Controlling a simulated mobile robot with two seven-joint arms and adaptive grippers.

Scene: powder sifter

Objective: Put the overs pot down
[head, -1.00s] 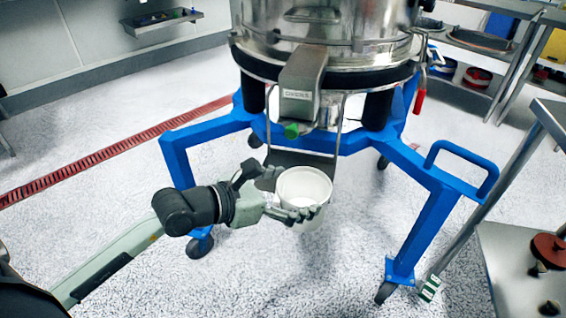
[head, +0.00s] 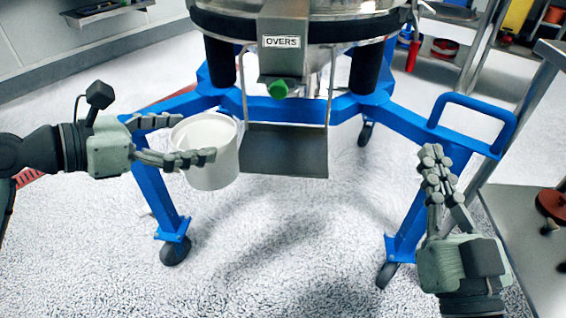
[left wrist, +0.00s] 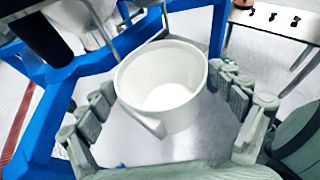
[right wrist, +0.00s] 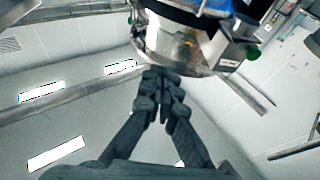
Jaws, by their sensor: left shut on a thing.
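The overs pot is a white, open-topped pot (head: 211,160), held upright off the floor. My left gripper (head: 197,138) is shut around its sides, one finger on each side; the left wrist view shows the pot (left wrist: 165,85) between the fingers. Its inside looks white, with no clear contents. A dark hanging shelf (head: 285,150) sits below the chute labelled OVERS (head: 282,60), just right of the pot. The pot is beside this shelf, not on it. My right gripper (head: 432,155) is empty, its fingers together, at the right of the sifter frame.
The sifter's blue wheeled frame (head: 350,105) stands behind, with a leg near the pot and a loop handle (head: 475,115) by my right gripper. A steel table (head: 530,240) is at the right. The speckled floor in front is clear.

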